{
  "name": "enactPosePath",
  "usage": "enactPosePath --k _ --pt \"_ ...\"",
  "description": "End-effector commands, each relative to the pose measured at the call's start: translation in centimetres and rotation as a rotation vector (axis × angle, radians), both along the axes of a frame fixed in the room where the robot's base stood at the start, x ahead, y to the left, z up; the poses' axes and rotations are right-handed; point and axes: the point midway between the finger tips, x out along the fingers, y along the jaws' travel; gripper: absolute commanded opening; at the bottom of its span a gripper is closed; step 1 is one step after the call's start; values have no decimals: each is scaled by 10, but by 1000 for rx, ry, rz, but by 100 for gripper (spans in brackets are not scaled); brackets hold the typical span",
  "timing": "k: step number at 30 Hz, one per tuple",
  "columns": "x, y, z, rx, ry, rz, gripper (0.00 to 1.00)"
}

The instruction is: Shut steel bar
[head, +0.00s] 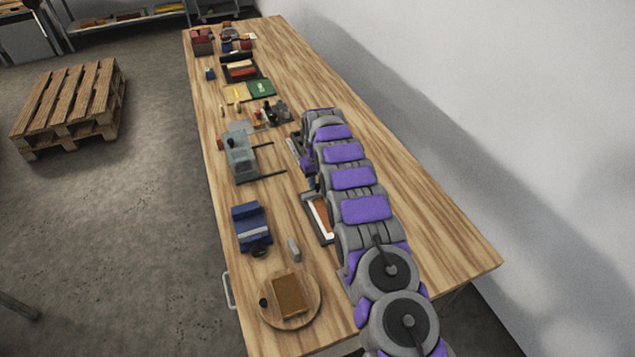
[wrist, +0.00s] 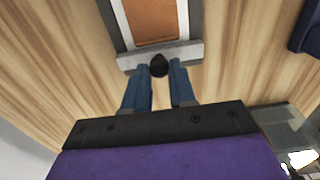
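A pale grey steel bar (wrist: 186,53) with a round black knob (wrist: 159,65) lies across the end of a dark-framed unit with an orange-brown panel (wrist: 150,20) in the wrist view. My gripper (wrist: 159,68) has its two blue fingers apart, with the knob at the gap between their tips. I cannot tell whether either finger touches the knob. In the head view the dark-framed unit (head: 319,212) shows partly beside my purple and grey arm. The arm hides much of it, and my fingertips cannot be made out there.
A blue block-like device (head: 251,226), a small grey piece (head: 293,249) and a round wooden board (head: 310,314) with a brown block stand left of the arm. A grey device with rods (head: 240,158) is farther up. Bare table (head: 440,225) lies right of my arm, beside the wall.

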Motion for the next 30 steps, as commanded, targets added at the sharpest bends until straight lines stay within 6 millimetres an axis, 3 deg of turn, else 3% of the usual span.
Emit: enactPosePath --k 7,17,23,30 --pt "-2 0 1 -1 1 0 48" --pt "-1 -2 7 0 1 -1 48" --pt "-1 -1 40 -1 1 0 48" --pt "0 0 95 -1 -4 0 48"
